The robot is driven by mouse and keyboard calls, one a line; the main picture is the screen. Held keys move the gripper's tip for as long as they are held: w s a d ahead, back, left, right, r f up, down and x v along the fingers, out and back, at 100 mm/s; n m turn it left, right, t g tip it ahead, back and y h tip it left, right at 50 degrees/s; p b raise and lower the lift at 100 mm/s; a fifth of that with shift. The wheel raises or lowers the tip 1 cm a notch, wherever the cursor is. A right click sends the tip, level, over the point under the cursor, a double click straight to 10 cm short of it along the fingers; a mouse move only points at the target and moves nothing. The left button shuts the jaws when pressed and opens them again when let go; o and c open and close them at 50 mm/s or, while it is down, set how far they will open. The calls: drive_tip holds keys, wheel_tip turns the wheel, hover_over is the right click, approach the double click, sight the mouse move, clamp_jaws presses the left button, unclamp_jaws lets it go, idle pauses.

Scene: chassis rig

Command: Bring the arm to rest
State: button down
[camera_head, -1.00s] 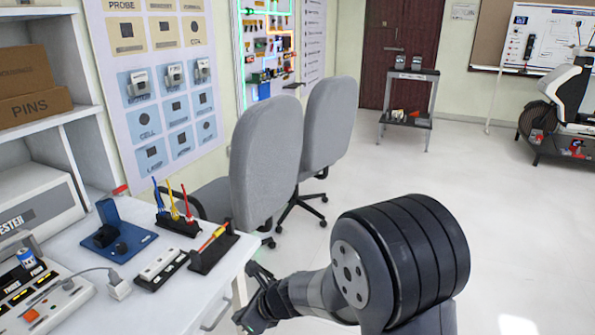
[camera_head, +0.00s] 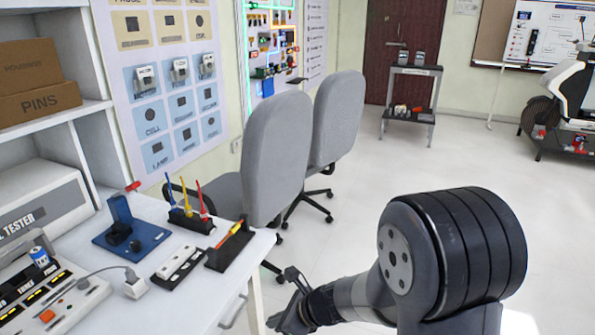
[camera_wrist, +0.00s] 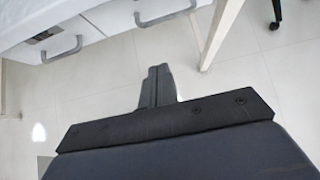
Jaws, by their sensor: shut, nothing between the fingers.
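My arm reaches in from the lower right of the head view, with a thick dark ribbed joint at its near end. My gripper (camera_head: 291,305) is at the lower middle of the head view, beyond the right end of the white workbench (camera_head: 225,295) and apart from it. In the wrist view my gripper (camera_wrist: 158,72) shows its fingers together and empty, over bare floor, with the bench's drawer handles and a leg above it in the picture.
On the bench are a blue stand (camera_head: 130,235), a screwdriver holder (camera_head: 230,245), a power strip (camera_head: 180,265) and a tester (camera_head: 40,210). Two grey chairs (camera_head: 275,150) stand beyond it. The floor (camera_head: 400,165) to the right is open.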

drive_tip(key=s+d+p, duration=0.1)
drive_tip(key=s+d, duration=0.1)
drive_tip(key=d, duration=0.4)
drive_tip(key=s+d, duration=0.3)
drive_tip(key=d, duration=0.4)
drive_tip(key=shift+s+p, duration=0.25)
drive_tip(key=shift+p, duration=0.15)
drive_tip(key=shift+d, duration=0.1)
